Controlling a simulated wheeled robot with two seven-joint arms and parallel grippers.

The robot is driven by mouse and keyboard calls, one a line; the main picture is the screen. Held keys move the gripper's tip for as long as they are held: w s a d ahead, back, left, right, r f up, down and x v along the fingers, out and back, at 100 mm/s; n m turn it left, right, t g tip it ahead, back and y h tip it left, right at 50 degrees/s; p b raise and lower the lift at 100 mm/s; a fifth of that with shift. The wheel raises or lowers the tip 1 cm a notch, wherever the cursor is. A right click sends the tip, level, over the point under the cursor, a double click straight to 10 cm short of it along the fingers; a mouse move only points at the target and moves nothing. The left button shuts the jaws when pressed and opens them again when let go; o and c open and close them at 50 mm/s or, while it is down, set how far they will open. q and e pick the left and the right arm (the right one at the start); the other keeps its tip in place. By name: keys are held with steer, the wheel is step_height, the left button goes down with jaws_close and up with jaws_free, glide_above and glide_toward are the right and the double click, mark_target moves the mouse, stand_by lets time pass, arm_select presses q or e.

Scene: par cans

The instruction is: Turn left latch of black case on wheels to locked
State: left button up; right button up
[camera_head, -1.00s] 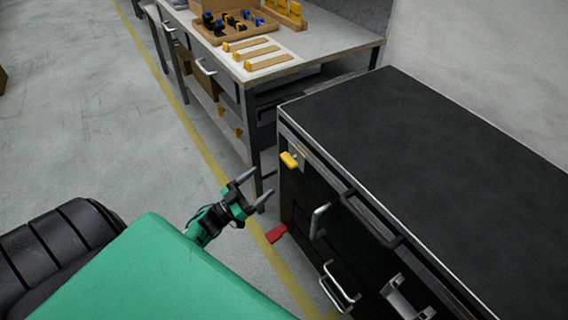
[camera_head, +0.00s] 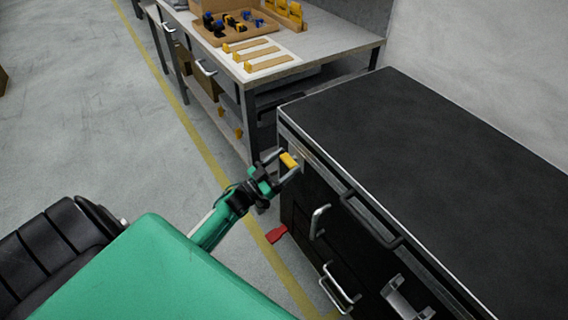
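The black case (camera_head: 430,150) stands at the right, with a black top and metal edging. Its left latch (camera_head: 289,160) is a small yellow piece near the top left of the front face. My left gripper (camera_head: 282,165) is at the latch, with its fingers apart on either side of it. I cannot tell whether the fingers touch the latch. My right gripper is not in view.
Silver handles (camera_head: 319,222) and a black bar handle (camera_head: 370,219) stick out from the case front. A red piece (camera_head: 277,234) sits low by its left corner. A workbench (camera_head: 340,38) with trays and tools stands behind, close to the case.

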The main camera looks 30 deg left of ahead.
arm_select(q)
steer(key=c, duration=0.6)
steer(key=shift+c, duration=0.2)
